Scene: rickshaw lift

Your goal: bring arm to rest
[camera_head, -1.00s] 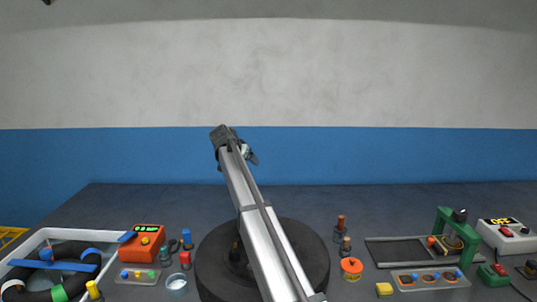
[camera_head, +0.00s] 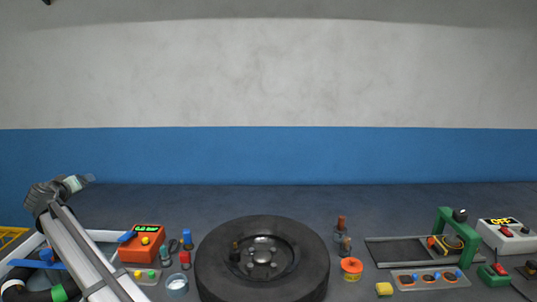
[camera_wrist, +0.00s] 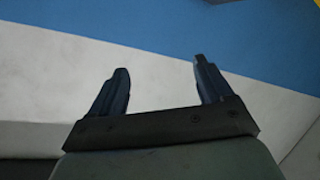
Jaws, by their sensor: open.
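My gripper (camera_wrist: 160,82) is open in the wrist view, with its two dark fingers apart and nothing between them. Behind the fingers are the white and blue bands of the wall (camera_wrist: 270,35). In the head view my arm reaches up from the lower left, and its wrist end stands above the white tray at the left. The fingers are too small to make out there.
A black wheel (camera_head: 215,272) lies flat at the middle front. An orange box (camera_head: 140,245), a glass dish (camera_head: 177,284), a green press frame (camera_head: 443,226) and a grey box reading OFF (camera_head: 505,236) stand around. The back of the table is clear.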

